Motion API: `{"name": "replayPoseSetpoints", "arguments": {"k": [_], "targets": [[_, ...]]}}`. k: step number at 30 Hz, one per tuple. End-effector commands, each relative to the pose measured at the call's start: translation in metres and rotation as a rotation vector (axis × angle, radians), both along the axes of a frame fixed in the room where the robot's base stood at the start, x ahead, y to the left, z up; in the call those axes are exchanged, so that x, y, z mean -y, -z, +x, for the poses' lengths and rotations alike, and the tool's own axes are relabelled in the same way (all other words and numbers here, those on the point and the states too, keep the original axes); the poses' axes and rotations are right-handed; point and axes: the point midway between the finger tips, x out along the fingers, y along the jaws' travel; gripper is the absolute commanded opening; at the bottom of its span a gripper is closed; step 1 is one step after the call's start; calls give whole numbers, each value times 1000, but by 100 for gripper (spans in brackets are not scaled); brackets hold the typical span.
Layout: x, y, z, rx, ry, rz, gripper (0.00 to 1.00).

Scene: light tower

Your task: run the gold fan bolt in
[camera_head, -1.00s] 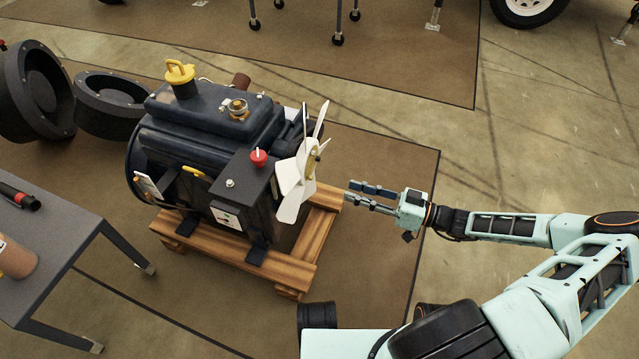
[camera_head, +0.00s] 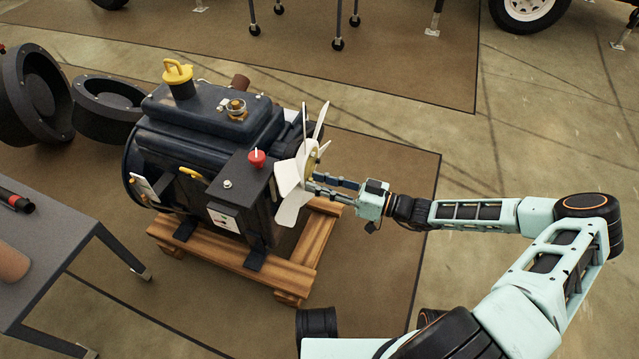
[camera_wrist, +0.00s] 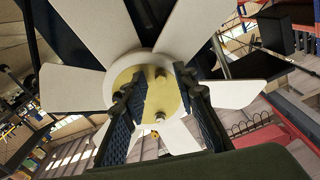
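The white-bladed fan (camera_head: 290,178) stands on the front of the dark blue engine (camera_head: 195,145), with a gold hub (camera_head: 311,163) at its centre. In the wrist view the gold hub (camera_wrist: 168,99) fills the middle, with small bolt heads on its face; one bolt (camera_wrist: 160,117) shows low on it. My gripper (camera_head: 314,181) is at the fan's hub, pointing left. In the wrist view its two dark fingers (camera_wrist: 160,77) stand apart, one on each side of the hub's middle. I see nothing clearly clamped between them. Whether the fingertips touch the hub is unclear.
The engine rests on a wooden pallet (camera_head: 222,259) on a brown mat. A red knob (camera_head: 256,158) sits on the box beside the fan. A grey table (camera_head: 45,225) is at the left. The floor to the right is clear apart from my arm.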

Motion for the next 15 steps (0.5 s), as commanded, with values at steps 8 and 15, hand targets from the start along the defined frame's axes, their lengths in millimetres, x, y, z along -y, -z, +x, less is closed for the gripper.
{"name": "replayPoseSetpoints", "arguments": {"k": [8,15], "targets": [[0,0,0,0,0,0,2],[0,0,0,-2,0,1,0]]}}
